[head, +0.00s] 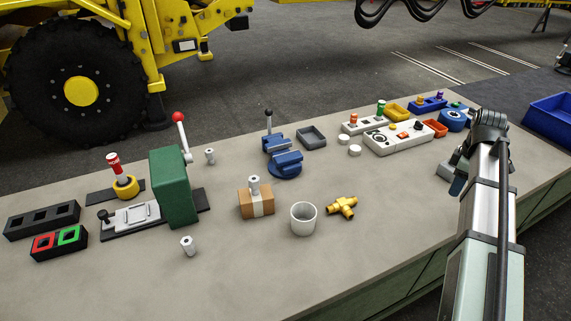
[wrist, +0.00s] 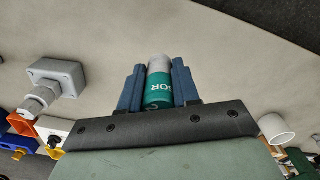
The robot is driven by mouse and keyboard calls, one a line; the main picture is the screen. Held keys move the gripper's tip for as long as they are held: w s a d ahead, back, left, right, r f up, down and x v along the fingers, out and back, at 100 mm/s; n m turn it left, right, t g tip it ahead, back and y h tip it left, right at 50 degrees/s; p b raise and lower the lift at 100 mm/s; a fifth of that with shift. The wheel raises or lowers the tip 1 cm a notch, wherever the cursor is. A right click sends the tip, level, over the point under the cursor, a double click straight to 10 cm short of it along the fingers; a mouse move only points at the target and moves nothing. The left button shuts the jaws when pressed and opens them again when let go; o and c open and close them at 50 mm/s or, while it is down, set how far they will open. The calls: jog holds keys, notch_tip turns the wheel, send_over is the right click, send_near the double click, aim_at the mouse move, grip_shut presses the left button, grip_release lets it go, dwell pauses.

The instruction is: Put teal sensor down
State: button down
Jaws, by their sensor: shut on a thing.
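The teal sensor (wrist: 159,88) shows in the wrist view, a small cylinder with a pale grey end and white lettering on its teal body. My gripper (wrist: 158,82) is shut on it, with one dark blue finger on each side. In the head view my gripper (head: 458,185) is low over the right part of the bench, mostly behind my arm. The sensor cannot be made out there. I cannot tell whether the sensor touches the bench top.
A grey box with a metal connector (wrist: 55,80) is beside my gripper in the wrist view. The white cup (head: 303,219) and brass fitting (head: 342,208) stand mid-bench (head: 365,255). A white control box (head: 398,138) and small trays are behind. A blue bin (head: 550,118) is far right.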

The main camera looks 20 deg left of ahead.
jog(key=s+a+n, duration=0.2)
jog(key=a+n, duration=0.3)
jog(key=a, duration=2.8)
jog(key=s+a+n, duration=0.2)
jog(key=a+n, duration=0.2)
jog(key=a, duration=2.8)
jog(key=shift+w+a+m, duration=1.5)
jog(key=shift+w+a, duration=0.25)
jog(key=shift+w, duration=0.15)
jog(key=shift+f, duration=4.85)
jog(key=shift+f, duration=0.1)
jog(key=c, duration=0.8)
grip_release()
